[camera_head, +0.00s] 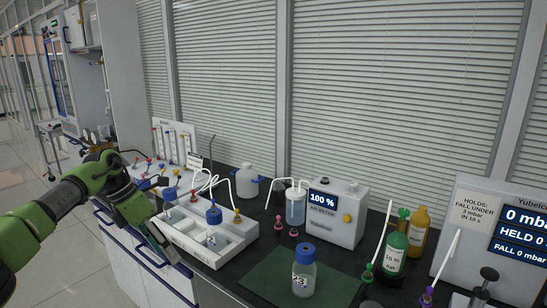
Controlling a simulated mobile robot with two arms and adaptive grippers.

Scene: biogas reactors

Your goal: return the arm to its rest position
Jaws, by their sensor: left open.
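My left arm is green and comes in from the left edge. My left gripper (166,247) hangs in front of the bench's front edge, to the left of and below the white tray (195,249). Its fingers point down, and I see nothing held between them. My right gripper is not in view.
A blue-capped bottle (303,271) stands on a dark green mat (262,289). Behind it is a meter (338,222) reading 100 %. Green (393,254) and amber (418,232) bottles and a pressure display (515,238) are at right. Open floor (35,240) lies left.

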